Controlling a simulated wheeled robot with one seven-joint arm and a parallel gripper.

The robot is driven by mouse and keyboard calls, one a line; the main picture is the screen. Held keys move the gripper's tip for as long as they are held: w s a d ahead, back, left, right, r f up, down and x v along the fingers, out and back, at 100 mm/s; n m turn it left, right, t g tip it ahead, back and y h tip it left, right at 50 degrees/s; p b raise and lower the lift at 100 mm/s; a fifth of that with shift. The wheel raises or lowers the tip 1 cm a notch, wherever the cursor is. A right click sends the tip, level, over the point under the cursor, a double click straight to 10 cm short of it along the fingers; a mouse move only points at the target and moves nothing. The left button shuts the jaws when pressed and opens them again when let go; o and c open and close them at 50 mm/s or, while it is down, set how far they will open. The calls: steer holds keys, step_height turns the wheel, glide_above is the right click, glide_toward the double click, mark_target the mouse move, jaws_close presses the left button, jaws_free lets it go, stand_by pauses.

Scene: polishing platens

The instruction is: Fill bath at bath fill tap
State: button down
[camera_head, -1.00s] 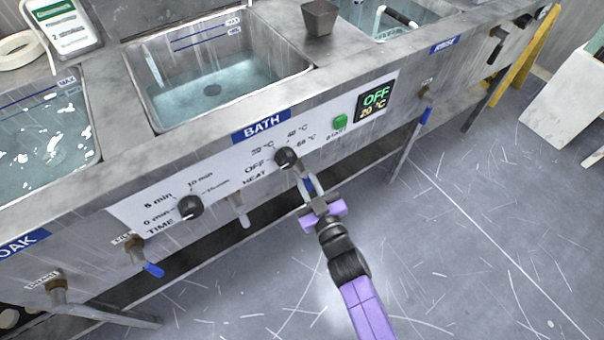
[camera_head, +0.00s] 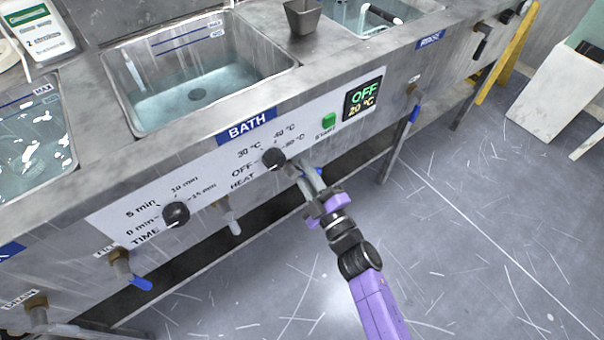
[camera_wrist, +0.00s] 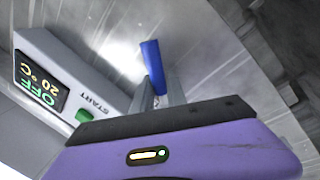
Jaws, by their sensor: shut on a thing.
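My gripper (camera_head: 308,178) is at the front panel, just right of and below the heat knob. It is shut on a small blue tap handle (camera_head: 319,172). In the wrist view the blue handle (camera_wrist: 152,62) sticks out past the finger ends, with the fingers on it. The tap body is mostly hidden by my gripper, and its label cannot be read. The display reads OFF, 20 °C.
A heat knob (camera_head: 273,158) is close left of my gripper, and a green start button (camera_head: 329,121) is above right. Blue-handled taps stand at left (camera_head: 138,283) and right (camera_head: 414,112). A grey spout (camera_head: 230,218) hangs below the panel. The floor at right is open.

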steer(key=shift+d+n, duration=0.25)
steer(key=shift+n, duration=0.15)
steer(key=shift+f, duration=0.1)
steer(key=c, duration=1.6)
jaws_free()
steer(key=shift+o, duration=1.4)
steer(key=shift+a, duration=0.1)
steer(key=shift+s, duration=0.1)
steer(key=p+v, duration=0.1)
steer(key=v, duration=0.6)
steer(key=shift+s+d, duration=0.25)
